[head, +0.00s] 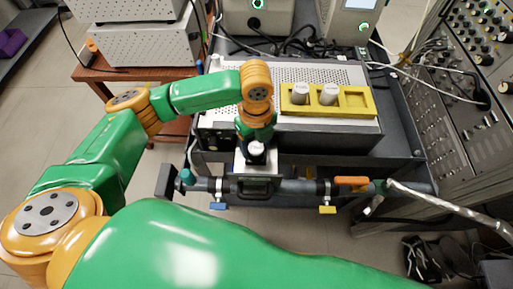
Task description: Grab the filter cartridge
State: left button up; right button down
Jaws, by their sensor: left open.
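My left gripper (255,187) points down in front of the grey perforated box, over the grey pipe (300,187). Its dark jaws stand apart, and I see nothing held between them. Two white upright cylinders, which look like filter cartridges, stand in the yellow holder on the box: a left one (300,93) and a right one (329,94). Both are up and to the right of my gripper, apart from it. The right part of the yellow holder (357,101) shows an empty square recess. My right gripper is not in view.
The pipe carries an orange handle (351,181), a blue handle (218,206) and a yellow handle (327,210). Cables lie behind the box. A rack with knobs (450,120) stands on the right. White boxes (140,45) sit on a brown table at the upper left.

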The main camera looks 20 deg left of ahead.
pick_arm(q)
jog(key=shift+s+r, duration=0.1)
jog(key=shift+s, duration=0.05)
grip_shut()
